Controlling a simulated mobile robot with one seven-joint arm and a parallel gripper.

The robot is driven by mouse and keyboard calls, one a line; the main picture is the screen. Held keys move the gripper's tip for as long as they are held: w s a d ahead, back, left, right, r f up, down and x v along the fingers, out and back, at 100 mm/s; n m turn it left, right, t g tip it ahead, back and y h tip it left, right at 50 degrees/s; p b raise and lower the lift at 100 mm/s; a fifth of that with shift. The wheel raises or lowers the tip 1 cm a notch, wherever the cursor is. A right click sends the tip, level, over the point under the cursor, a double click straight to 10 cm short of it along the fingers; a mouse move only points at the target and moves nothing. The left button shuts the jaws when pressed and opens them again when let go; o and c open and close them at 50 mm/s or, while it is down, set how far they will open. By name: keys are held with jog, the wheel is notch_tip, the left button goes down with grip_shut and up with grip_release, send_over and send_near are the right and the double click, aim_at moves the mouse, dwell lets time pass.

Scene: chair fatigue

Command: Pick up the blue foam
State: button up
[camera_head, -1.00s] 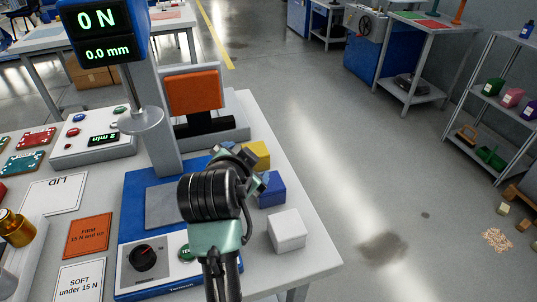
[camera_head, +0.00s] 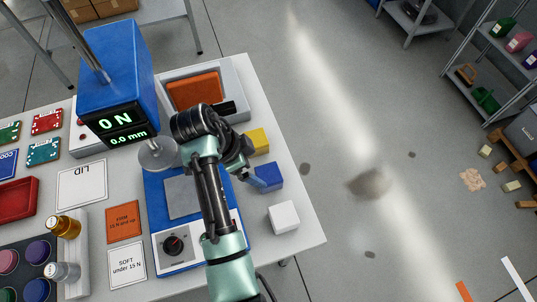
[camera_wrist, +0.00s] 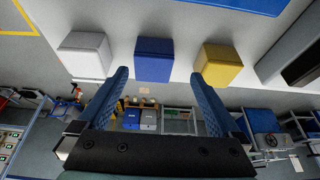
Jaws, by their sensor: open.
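The blue foam (camera_head: 267,177) is a cube near the right edge of the white table, between a yellow cube (camera_head: 258,140) and a white cube (camera_head: 284,217). My gripper (camera_head: 252,175) is just left of the blue foam in the head view, partly hidden by my arm. In the wrist view my gripper (camera_wrist: 159,76) is open and empty, and the blue foam (camera_wrist: 153,60) shows ahead, roughly centred between the two blue fingertips. The white cube (camera_wrist: 85,54) and yellow cube (camera_wrist: 217,63) stand on either side. I cannot tell the exact gap to the foam.
The blue testing machine (camera_head: 118,70) reads 0 N and 0.0 mm, with its round plate (camera_head: 158,155) above the blue base. An orange block (camera_head: 193,90) lies in a grey holder behind. Label cards lie left of the base. The floor right of the table is open.

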aim_at(263, 176)
jog(key=x, duration=0.4)
jog(key=s+p+x, duration=0.1)
jog(key=x, duration=0.1)
jog(key=shift+d+f, duration=0.15)
jog(key=shift+w+d+f, duration=0.1)
jog(key=shift+d+f, duration=0.1)
jog(key=shift+f, duration=0.4)
jog(key=c, duration=1.3)
